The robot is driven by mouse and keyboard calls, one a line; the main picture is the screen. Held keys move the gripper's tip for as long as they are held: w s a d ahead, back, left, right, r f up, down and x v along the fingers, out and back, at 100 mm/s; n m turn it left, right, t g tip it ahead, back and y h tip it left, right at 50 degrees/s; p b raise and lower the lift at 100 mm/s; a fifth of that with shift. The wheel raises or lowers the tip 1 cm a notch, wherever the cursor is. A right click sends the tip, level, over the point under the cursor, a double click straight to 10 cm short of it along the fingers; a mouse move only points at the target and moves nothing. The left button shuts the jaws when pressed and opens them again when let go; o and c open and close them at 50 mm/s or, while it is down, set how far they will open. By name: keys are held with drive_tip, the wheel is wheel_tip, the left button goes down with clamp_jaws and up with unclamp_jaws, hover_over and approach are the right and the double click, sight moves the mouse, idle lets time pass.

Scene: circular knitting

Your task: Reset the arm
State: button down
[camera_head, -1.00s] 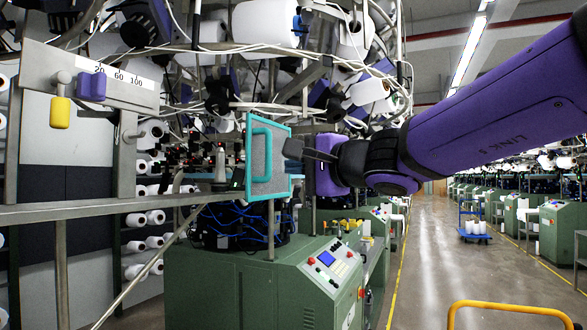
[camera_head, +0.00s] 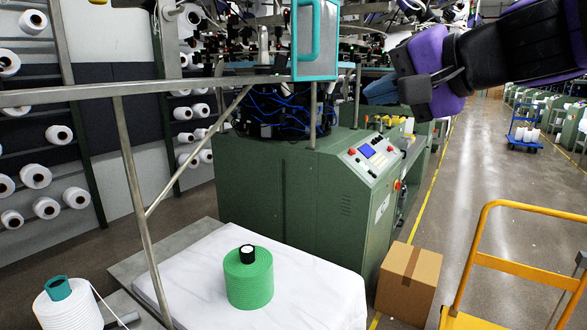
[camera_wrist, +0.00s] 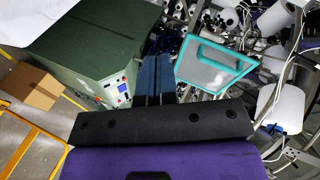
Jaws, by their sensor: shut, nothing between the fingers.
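My gripper (camera_head: 380,92) hangs in the air at the upper right of the head view, with its purple wrist beside it. In the wrist view its two dark blue fingers (camera_wrist: 154,80) lie close together, shut, with nothing between them. A teal-framed door with a grey panel and a teal handle (camera_head: 316,45) stands on the knitting machine, left of my gripper and apart from it. The door also shows in the wrist view (camera_wrist: 214,68), right of the fingers. Part of my arm runs out at the right edge.
The green machine cabinet (camera_head: 262,185) with its control panel (camera_head: 367,152) stands below. A white-covered table (camera_head: 310,290) holds a green yarn cone (camera_head: 248,280). A cardboard box (camera_head: 409,280) and a yellow trolley (camera_head: 480,260) stand at the right. The aisle floor (camera_head: 470,150) is mostly clear.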

drive_tip(key=s+d+f+n+g+h, duration=0.2)
drive_tip(key=s+d+f+h, duration=0.3)
drive_tip(key=d, duration=0.4)
drive_tip(key=s+d+f+n+g+h, duration=0.2)
drive_tip(key=s+d+f+n+h, duration=0.1)
drive_tip(key=s+d+f, duration=0.5)
wheel_tip(320, 180, down, 2)
drive_tip(key=shift+d+f+g+h, duration=0.15)
drive_tip(key=shift+d+g+h, duration=0.25)
drive_tip(key=shift+d+h, duration=0.4)
drive_tip(key=shift+a, duration=0.1)
idle(0.4)
